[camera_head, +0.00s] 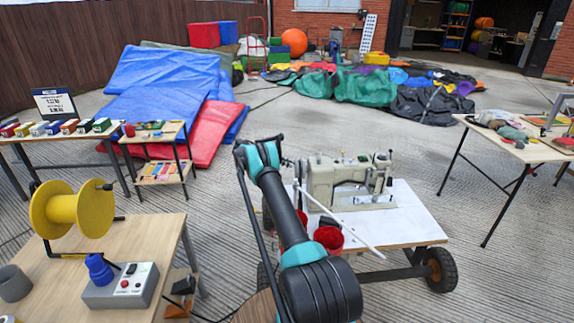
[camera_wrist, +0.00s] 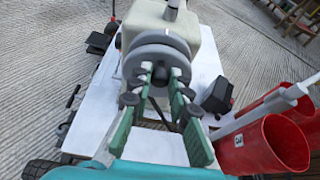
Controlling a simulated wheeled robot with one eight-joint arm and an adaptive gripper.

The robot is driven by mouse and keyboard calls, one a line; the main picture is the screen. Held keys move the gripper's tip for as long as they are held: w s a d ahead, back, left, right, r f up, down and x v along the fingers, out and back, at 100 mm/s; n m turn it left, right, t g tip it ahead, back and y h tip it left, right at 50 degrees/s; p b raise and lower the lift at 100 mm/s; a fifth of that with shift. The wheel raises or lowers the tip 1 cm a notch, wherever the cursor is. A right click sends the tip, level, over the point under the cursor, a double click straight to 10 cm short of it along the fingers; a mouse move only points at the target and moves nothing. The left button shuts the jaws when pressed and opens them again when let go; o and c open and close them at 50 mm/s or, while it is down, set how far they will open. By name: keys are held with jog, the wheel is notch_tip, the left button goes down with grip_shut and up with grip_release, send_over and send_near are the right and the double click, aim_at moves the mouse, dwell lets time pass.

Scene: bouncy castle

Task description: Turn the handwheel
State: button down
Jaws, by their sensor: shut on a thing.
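A beige sewing machine (camera_head: 325,175) stands on a white-topped wheeled table. Its grey round handwheel (camera_wrist: 160,48) faces my wrist camera at the machine's end. My gripper (camera_wrist: 160,76) has its two green fingers reaching to the handwheel, with the tips on either side of its dark central hub. The fingers are shut on the handwheel; the exact contact is small and partly hidden by the tips. In the head view my arm crosses in front of the machine's left end, and the handwheel is hard to make out there.
Red cups (camera_wrist: 265,148) stand close to the right of my gripper in the wrist view, with a pale rod (camera_wrist: 255,108) across them. The white tabletop (camera_head: 405,215) has bare room at its right. A yellow spool (camera_head: 72,210) stands on the near-left table.

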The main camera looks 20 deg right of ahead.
jog(key=c, duration=1.4)
grip_release()
notch_tip(320, 180, up, 10)
jog(key=shift+a+r, duration=0.1)
